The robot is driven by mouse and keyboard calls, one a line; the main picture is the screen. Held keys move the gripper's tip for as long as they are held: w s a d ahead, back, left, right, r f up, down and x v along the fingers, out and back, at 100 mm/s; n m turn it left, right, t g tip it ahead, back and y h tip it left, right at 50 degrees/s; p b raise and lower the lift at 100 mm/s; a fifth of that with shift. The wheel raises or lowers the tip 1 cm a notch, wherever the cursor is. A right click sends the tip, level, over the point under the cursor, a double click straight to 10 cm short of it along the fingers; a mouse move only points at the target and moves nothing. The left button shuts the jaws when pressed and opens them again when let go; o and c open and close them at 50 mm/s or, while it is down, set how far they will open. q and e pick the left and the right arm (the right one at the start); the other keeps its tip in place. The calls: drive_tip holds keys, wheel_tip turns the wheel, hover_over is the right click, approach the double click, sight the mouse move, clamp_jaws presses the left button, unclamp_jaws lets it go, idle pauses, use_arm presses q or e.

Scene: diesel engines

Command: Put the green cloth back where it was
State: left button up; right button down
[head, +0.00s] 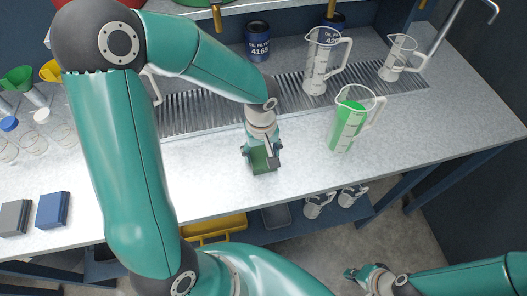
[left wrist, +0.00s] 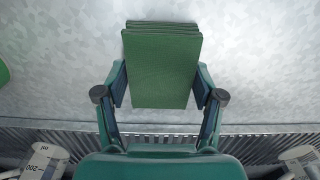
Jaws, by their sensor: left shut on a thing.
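The green cloth (left wrist: 160,65) is a folded stack of green layers between the fingers of my left gripper (left wrist: 160,95). In the head view the cloth (head: 263,160) shows under my left gripper (head: 262,158), over the bare front part of the bench. My left gripper is shut on the cloth. I cannot tell whether the cloth touches the bench top. My right gripper (head: 362,277) is low at the bottom right, away from the bench top. Its fingers are too small to tell whether they are open or shut.
A grey cloth (head: 14,217) and a blue cloth (head: 52,210) lie at the bench's left front. A jug with green liquid (head: 348,122) stands right of my left gripper. Clear jugs (head: 318,65) stand behind on the drain grate (head: 200,108). Bench space between is clear.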

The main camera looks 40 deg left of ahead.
sight(262, 153)
use_arm(q)
drive_tip(key=shift+f, duration=0.15)
drive_tip(key=o, duration=1.1)
wheel_tip(262, 153, up, 12)
idle(0.3)
